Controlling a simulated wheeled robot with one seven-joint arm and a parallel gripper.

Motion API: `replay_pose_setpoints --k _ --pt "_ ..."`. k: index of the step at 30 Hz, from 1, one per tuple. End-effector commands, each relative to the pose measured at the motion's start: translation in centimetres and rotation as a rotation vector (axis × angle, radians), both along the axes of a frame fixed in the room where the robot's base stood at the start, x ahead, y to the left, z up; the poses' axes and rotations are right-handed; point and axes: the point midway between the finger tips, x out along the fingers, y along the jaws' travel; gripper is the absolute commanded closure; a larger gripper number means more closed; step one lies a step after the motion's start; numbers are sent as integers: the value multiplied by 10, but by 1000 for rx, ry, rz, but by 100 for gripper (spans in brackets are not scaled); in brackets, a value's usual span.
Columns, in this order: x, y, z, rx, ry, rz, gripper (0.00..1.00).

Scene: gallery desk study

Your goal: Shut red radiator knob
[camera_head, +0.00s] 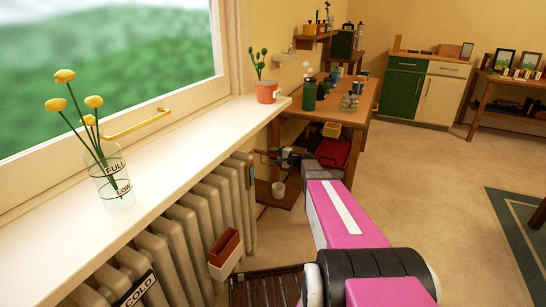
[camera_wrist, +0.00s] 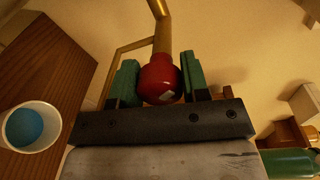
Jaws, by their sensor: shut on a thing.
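The red radiator knob (camera_wrist: 158,80) is round, with a pale mark on its face, and sits at the end of a brass pipe (camera_wrist: 162,35) in the wrist view. My gripper (camera_wrist: 158,66) has its green fingers on either side of the knob, shut on it. In the head view my gripper (camera_head: 284,156) reaches the far end of the cream radiator (camera_head: 205,205), beneath the windowsill. The knob is too small and covered there to make out clearly. How far it is turned cannot be told.
A white cup (camera_wrist: 57,128) with a blue inside stands on brown wood (camera_wrist: 45,65) beside my gripper. A glass vase (camera_head: 112,185) and an orange plant pot (camera_head: 266,92) stand on the sill (camera_head: 185,150). A workbench (camera_head: 350,113) stands behind; open floor lies right.

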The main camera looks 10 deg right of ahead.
Motion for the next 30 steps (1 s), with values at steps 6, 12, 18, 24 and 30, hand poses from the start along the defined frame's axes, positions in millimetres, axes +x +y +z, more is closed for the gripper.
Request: replay_pose_setpoints --k 6,12,18,24,30 --pt "1 -1 0 109 167 -2 82" --pt "1 -2 0 200 303 -2 82" --pt "1 -2 0 268 404 -3 82" --pt "1 -2 0 309 464 -3 82" --pt "1 -2 0 325 490 -2 82"
